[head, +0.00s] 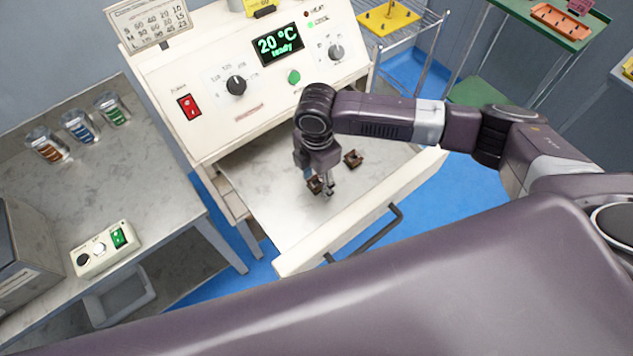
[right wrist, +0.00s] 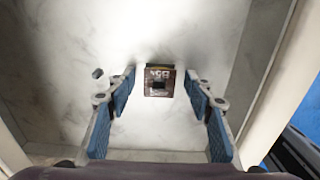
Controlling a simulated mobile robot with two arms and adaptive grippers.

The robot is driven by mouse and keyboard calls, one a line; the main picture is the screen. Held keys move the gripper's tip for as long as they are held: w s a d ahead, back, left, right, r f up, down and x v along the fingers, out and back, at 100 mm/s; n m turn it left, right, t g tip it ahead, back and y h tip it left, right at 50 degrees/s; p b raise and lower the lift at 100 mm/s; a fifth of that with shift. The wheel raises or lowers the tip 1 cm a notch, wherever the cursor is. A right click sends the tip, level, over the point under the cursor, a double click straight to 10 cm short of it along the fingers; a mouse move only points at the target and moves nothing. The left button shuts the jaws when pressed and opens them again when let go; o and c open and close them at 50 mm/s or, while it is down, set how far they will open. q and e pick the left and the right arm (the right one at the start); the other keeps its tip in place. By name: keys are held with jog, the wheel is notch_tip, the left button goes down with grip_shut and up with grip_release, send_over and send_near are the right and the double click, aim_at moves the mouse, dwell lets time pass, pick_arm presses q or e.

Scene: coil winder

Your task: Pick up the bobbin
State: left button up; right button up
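Two small dark brown pieces that look like bobbins lie in the open drawer in the head view. One bobbin (head: 353,158) is apart from the gripper, to its right and farther back. The other bobbin (head: 315,184) is right at my right gripper (head: 325,188), which points down and partly hides it. In the right wrist view a square bobbin (right wrist: 159,80) with a dark centre shows between the tips of the open blue-padded fingers (right wrist: 159,84), with a gap on each side. My left gripper is out of view.
The drawer (head: 421,178) has raised walls and a dark handle (head: 372,231) on its front. The control panel (head: 222,115) stands behind it. A side table (head: 165,190) at left holds jars (head: 78,126) and a button box (head: 104,250).

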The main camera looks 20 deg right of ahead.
jog(key=c, duration=1.1)
jog(key=shift+r, duration=0.15)
jog(key=shift+w+r, duration=0.1)
jog(key=shift+r, duration=0.55)
notch_tip(320, 180, up, 18)
jog(key=b, duration=0.3)
jog(key=shift+r, duration=0.25)
